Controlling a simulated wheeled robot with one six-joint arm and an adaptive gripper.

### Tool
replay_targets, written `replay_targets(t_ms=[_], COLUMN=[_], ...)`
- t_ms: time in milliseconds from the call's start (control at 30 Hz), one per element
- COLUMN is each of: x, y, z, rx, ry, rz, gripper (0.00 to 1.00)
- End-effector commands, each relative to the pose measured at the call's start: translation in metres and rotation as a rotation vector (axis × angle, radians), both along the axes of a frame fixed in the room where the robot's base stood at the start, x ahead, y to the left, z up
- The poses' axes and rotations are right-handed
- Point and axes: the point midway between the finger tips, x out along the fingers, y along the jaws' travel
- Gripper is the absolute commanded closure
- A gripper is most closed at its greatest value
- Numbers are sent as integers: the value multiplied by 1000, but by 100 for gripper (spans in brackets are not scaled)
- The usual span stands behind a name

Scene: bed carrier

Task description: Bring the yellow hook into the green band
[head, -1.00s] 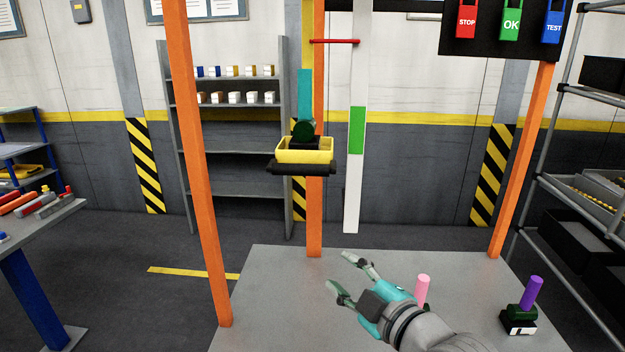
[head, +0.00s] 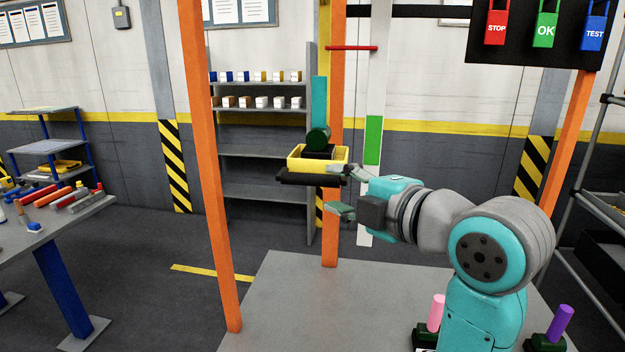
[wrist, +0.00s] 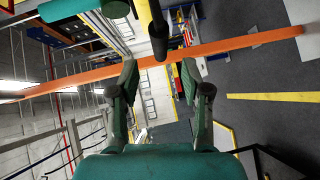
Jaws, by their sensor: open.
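A yellow box-shaped part (head: 300,163) sits on a black ledge at the orange post in the head view. A dark green cylinder stands at it. I cannot tell whether this part is the hook; no clear hook shape shows. The green band (head: 373,140) is on a white upright strip right of the post. A red bar (head: 352,47) crosses the strip well above the band. My gripper (head: 347,190) is open and empty, just right of and slightly below the yellow part.
Orange posts (head: 205,180) frame a grey platform (head: 285,300). A pink handle (head: 436,312) and a purple handle (head: 560,321) stand at the front right. A panel with STOP, OK and TEST switches (head: 545,25) hangs upper right. A workbench (head: 60,222) stands left.

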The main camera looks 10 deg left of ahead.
Motion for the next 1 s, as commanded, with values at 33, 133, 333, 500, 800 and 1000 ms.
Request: replay_targets(t_ms=[33, 133, 333, 500, 800, 1000], x=[7, 20, 42, 53, 56, 56], y=[7, 20, 40, 50, 53, 53], z=[-2, -4, -8, -10, -11, -11], rx=[1, 0, 1, 1, 1, 2], ry=[4, 3, 2, 1, 1, 1], rz=[2, 2, 0, 0, -1, -1], gripper=[52, 52, 52, 52, 52, 85])
